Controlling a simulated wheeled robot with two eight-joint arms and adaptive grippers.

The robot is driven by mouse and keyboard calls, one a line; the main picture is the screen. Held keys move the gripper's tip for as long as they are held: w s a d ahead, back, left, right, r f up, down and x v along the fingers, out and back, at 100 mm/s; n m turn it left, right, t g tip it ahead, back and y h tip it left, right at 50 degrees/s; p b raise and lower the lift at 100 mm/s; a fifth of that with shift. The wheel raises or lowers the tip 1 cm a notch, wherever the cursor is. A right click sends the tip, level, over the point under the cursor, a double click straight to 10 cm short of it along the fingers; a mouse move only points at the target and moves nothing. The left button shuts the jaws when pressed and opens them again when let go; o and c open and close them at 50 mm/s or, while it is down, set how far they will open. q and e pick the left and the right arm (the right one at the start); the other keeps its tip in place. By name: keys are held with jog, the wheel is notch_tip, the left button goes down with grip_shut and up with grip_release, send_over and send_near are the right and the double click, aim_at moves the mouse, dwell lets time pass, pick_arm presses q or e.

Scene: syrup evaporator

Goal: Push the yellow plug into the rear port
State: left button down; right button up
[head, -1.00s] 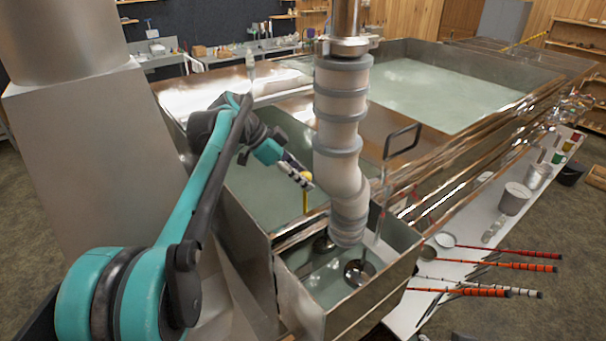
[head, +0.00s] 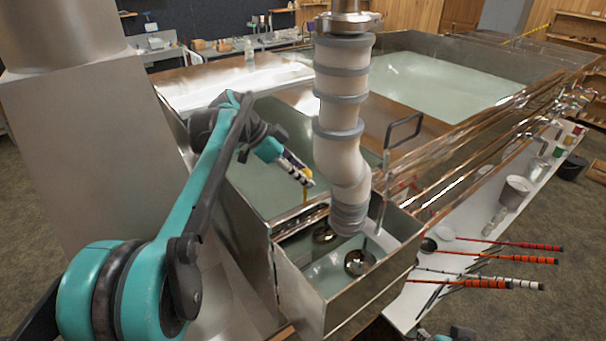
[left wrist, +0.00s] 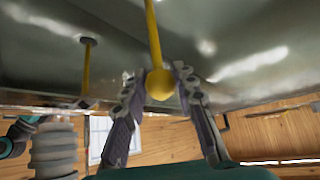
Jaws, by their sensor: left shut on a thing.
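My left gripper (head: 302,177) is over the near pan, beside the bent pipe. It is shut on the yellow plug (left wrist: 152,40), whose round knob (left wrist: 160,84) sits between the two fingers in the left wrist view. The plug's thin rod (head: 305,196) runs down from the fingers in the head view; I cannot see its lower end. In the left wrist view a second yellow rod (left wrist: 86,70) with a dark disc at its end stands to the left; I cannot tell whether it is a reflection. The rear port cannot be made out. My right gripper is not visible.
The ringed pipe (head: 338,130) hangs just right of the gripper and hides part of the pan. A metal box (head: 325,310) with two round fittings (head: 360,262) stands in front. Ladles (head: 510,246) lie on a white shelf at right.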

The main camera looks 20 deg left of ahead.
pick_arm(q)
jog(key=shift+f, duration=0.5)
jog(key=c, duration=1.1)
grip_release()
jog(key=v, duration=1.2)
jog(key=shift+a, duration=0.1)
